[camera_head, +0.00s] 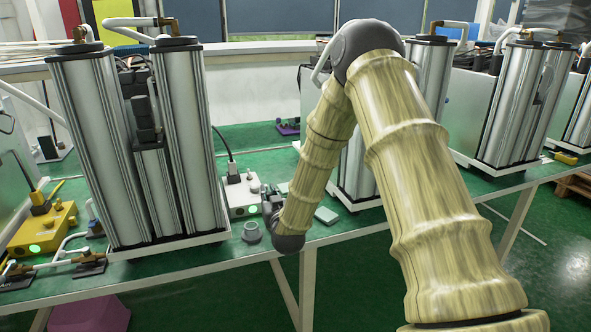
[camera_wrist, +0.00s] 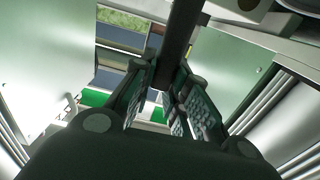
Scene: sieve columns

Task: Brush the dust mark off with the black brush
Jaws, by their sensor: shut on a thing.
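My gripper (camera_wrist: 172,76) is shut on a long dark bar (camera_wrist: 182,30) in the wrist view. The bar fits the black brush, but its bristles are not in sight. In the head view my gripper (camera_head: 270,205) is a small dark shape at the front of the green bench, between the left pair of silver columns (camera_head: 190,140) and my forearm. The brush cannot be made out there. I cannot pick out the dust mark in either view.
A white box (camera_head: 242,196) with a green light stands by my gripper. A grey round piece (camera_head: 251,232) sits near the bench's front edge. A yellow box (camera_head: 42,232) is at the left. More columns (camera_head: 515,100) stand at the right. My arm covers the middle bench.

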